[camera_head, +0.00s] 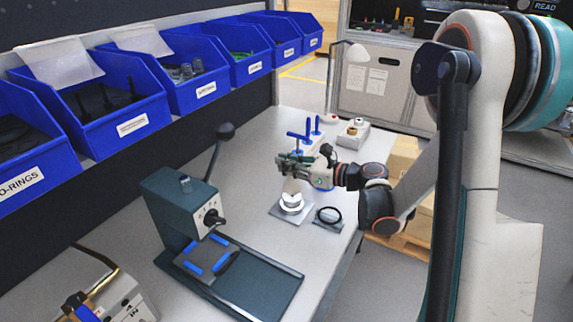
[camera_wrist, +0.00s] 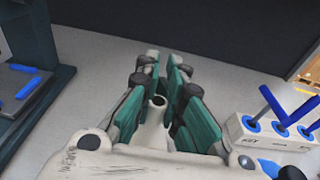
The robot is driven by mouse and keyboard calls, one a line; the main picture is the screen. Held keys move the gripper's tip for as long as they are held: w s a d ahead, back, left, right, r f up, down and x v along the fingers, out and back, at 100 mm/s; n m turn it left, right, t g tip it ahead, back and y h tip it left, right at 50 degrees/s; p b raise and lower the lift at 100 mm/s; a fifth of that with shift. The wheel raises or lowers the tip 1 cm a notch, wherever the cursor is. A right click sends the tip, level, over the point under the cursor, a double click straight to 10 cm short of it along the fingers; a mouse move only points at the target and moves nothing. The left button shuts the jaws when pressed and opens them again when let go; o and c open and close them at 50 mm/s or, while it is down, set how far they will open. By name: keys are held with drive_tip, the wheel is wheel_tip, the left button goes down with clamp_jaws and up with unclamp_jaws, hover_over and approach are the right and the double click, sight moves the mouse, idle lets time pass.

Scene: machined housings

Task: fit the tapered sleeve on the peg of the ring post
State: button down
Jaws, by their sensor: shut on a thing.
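My gripper (camera_head: 291,163) is over the ring post in the head view, with its jaws closed around the tapered sleeve (camera_head: 291,186). The sleeve is pale and cone-shaped, wider toward the bottom. In the wrist view the sleeve (camera_wrist: 156,115) sits between the green finger pads of my gripper (camera_wrist: 160,92), its dark open end showing. The ring post (camera_head: 293,204), with stacked silvery rings on a flat plate, is directly below the sleeve. Its peg is hidden, and I cannot tell whether the sleeve is around it or just above it.
A dark green press (camera_head: 182,207) with a lever stands to the left. A block with blue-handled keys (camera_wrist: 268,137) stands close behind my gripper. Blue bins (camera_head: 115,118) line the back.

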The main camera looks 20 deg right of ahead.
drive_tip(key=shift+f+b, duration=1.4)
drive_tip(key=shift+f, duration=0.05)
idle(0.6)
drive_tip(key=c, duration=1.6)
unclamp_jaws()
drive_tip(key=shift+o, duration=0.2)
drive_tip(key=v, duration=1.2)
drive_tip(key=shift+a, duration=0.1)
